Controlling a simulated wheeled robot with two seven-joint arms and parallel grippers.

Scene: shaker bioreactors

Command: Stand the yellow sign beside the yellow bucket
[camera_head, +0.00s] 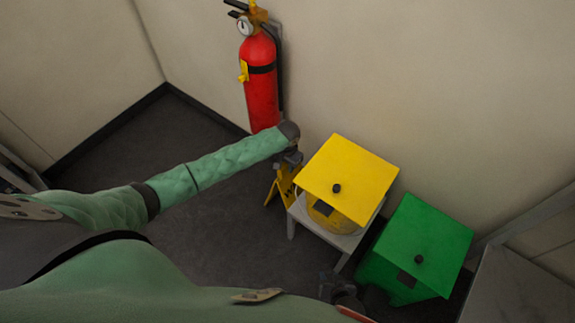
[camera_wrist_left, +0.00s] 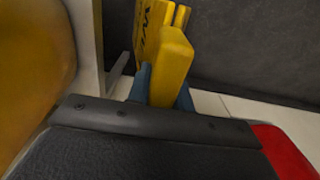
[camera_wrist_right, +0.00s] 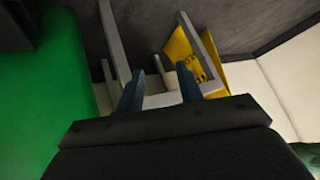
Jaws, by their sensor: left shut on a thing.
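The yellow sign (camera_head: 283,184) is upright, left of the white stool that bears the yellow bucket (camera_head: 352,172). The bucket has a square yellow lid with a black knob. My left gripper (camera_head: 291,157) is shut on the sign's top; the left wrist view shows the sign (camera_wrist_left: 172,62) between its fingers (camera_wrist_left: 160,85). The bucket (camera_wrist_left: 32,65) fills the left of that view. The sign (camera_wrist_right: 207,62) also shows beyond the stool in the right wrist view. I cannot tell whether its feet touch the floor. My right gripper (camera_wrist_right: 160,90) is open and empty, low near the stool.
The white stool (camera_head: 325,232) stands against the wall side. A green bin (camera_head: 425,240) with a square lid is to its right. A red fire extinguisher (camera_head: 262,85) hangs on the wall behind my left gripper. The dark floor (camera_head: 225,225) left of the stool is clear.

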